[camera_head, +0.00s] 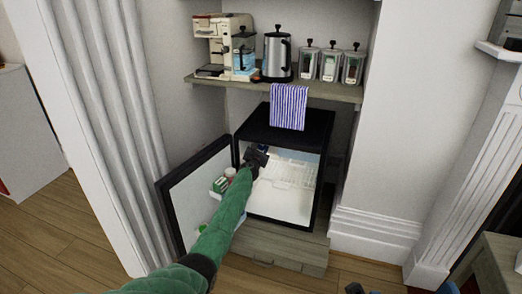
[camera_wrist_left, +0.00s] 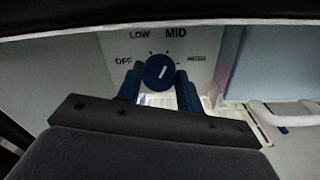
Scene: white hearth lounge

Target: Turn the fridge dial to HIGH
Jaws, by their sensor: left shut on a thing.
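The fridge dial (camera_wrist_left: 159,72) is a round dark blue knob with a white pointer line, on a pale panel marked OFF, LOW, MID and HIGH. The pointer slants up and right, toward the MID side; its exact setting is hard to tell. My left gripper (camera_wrist_left: 159,78) is shut on the dial, a blue finger on each side. In the head view my green left arm reaches into the open black fridge (camera_head: 318,135), with the left gripper (camera_head: 255,160) near its upper left inside; the dial is hidden there. Blue and dark parts at the bottom right edge look like my right gripper (camera_head: 430,277), mostly cut off.
The fridge door (camera_head: 180,195) stands open to the left, with small items in it. The shelf (camera_head: 330,92) above holds a coffee machine (camera_head: 222,45), a kettle (camera_head: 277,55) and several jars. White wire racks are inside the fridge.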

